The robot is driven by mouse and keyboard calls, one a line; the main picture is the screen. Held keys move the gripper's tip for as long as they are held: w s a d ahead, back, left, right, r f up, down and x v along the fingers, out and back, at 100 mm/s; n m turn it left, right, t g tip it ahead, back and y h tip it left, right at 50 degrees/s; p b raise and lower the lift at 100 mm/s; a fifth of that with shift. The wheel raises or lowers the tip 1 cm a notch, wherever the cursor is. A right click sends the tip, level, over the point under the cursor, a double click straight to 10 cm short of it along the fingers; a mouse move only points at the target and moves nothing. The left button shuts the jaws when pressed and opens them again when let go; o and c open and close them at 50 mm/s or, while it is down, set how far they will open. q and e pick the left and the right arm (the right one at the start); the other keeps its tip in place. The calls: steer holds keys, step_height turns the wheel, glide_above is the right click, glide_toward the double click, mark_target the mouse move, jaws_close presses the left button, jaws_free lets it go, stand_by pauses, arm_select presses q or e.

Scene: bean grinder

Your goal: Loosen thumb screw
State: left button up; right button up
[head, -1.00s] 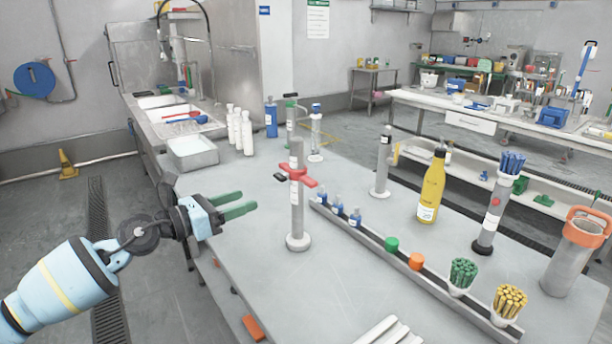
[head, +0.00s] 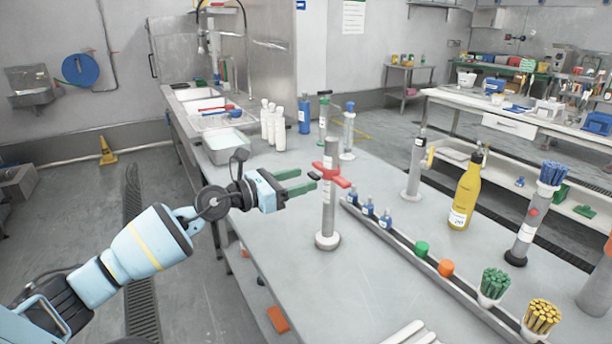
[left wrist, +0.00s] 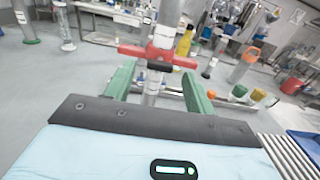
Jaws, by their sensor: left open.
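A grey upright post (head: 329,205) stands on a round base on the steel table, with a red clamp (head: 332,176) around it near the top. A small black knob (head: 314,176) sticks out of the clamp toward my left gripper; I take it as the thumb screw. In the left wrist view the black knob (left wrist: 160,67) and red clamp (left wrist: 158,56) lie ahead, between the green fingers. My left gripper (head: 297,182) is open and empty, just left of the knob and apart from it. My right gripper is out of view.
A rail (head: 430,265) with small blue bottles, green and orange caps and pen cups runs right of the post. A yellow bottle (head: 465,190) and other grey stands are farther back. White bottles (head: 272,125) stand at the back left. The table around the post is clear.

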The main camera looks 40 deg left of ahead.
mark_target(314, 176)
arm_select(q)
steer(key=shift+x, duration=1.3)
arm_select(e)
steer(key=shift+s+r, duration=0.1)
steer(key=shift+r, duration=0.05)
arm_select(q)
steer(key=shift+c, duration=0.4)
